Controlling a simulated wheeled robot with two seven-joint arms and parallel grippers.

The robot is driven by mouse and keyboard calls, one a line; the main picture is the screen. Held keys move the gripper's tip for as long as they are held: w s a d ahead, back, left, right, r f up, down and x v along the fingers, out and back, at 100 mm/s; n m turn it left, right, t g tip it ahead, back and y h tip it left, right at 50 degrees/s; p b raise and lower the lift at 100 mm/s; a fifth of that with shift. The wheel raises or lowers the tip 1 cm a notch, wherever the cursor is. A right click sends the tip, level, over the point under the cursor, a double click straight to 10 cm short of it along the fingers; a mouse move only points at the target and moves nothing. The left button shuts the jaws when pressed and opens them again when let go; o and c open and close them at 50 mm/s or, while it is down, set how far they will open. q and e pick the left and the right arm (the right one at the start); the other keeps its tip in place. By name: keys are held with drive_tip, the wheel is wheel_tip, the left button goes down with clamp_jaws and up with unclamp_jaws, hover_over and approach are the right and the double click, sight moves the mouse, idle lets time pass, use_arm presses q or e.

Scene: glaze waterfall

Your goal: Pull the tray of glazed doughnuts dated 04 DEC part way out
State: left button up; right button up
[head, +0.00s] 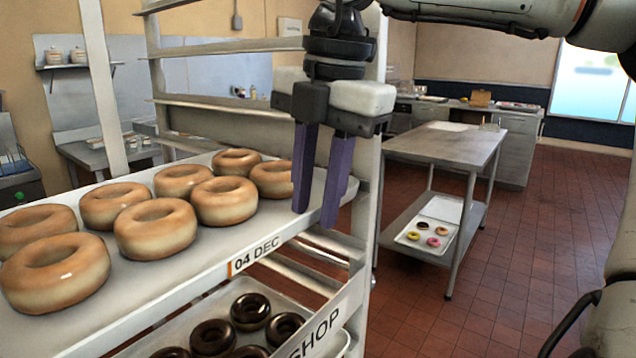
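The tray dated 04 DEC (190,292) is a pale tray on the upper level of a rack at the left. Several glazed ring doughnuts (155,228) stand on it. Its date label (255,254) is on the front lip, near the right end. My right gripper (316,216) points down at the right end of this tray. Its two purple fingers are apart and show nothing held. The fingers overlap the lip in the picture; I cannot tell whether they touch it. My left gripper is not in view.
A lower tray (178,330) holds dark chocolate doughnuts below. A rack upright (366,200) stands just right of my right gripper. A steel table (448,145) with a small doughnut tray (413,236) on its lower shelf stands behind. Tiled floor at the right is clear.

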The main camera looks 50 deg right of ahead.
drive_tip(key=shift+c, duration=0.2)
clamp_jaws()
idle(1.2)
